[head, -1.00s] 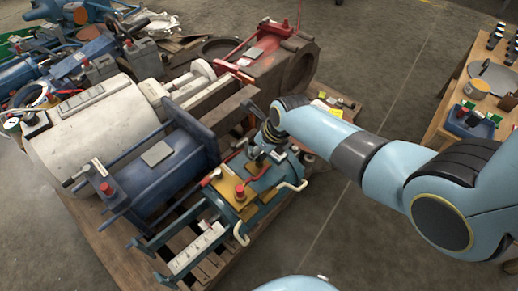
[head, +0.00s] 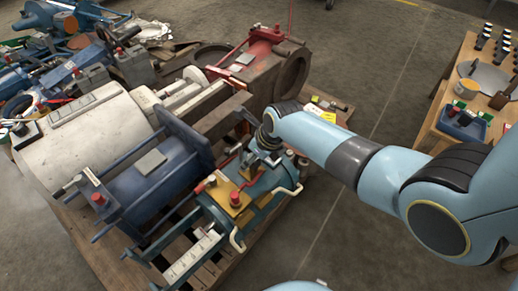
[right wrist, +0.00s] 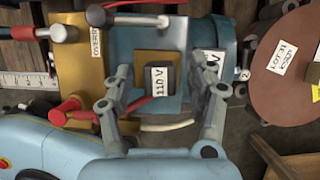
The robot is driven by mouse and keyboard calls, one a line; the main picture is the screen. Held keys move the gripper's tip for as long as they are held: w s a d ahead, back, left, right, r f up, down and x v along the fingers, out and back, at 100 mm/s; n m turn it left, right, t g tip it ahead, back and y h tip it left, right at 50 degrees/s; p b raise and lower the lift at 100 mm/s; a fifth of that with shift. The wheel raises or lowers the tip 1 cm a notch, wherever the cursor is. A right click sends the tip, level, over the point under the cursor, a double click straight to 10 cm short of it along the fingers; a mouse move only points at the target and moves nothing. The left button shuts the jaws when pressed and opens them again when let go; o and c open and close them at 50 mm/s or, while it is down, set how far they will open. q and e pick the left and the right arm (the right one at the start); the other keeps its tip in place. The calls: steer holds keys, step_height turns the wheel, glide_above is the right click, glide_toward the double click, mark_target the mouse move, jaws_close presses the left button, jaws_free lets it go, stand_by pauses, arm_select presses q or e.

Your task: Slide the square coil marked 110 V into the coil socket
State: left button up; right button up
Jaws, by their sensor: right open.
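The dark square coil (right wrist: 160,79) shows in the right wrist view, with a white "110 V" label on its face. It sits against a yellow-brown bracket (right wrist: 141,58) on a blue cylindrical machine body (right wrist: 201,30). I cannot tell whether the bracket is the coil socket or how deep the coil sits. My right gripper (right wrist: 171,82) is open, with one finger on either side of the coil; contact is unclear. In the head view my right gripper (head: 258,148) is over the blue machine (head: 262,186), and the arm partly hides that spot. My left gripper is not in view.
A yellow plate with red-capped fittings (head: 232,193) is close beside my gripper.

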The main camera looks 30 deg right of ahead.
steer(key=v, duration=1.1)
steer(key=shift+r, duration=0.25)
steer(key=shift+d, duration=0.1)
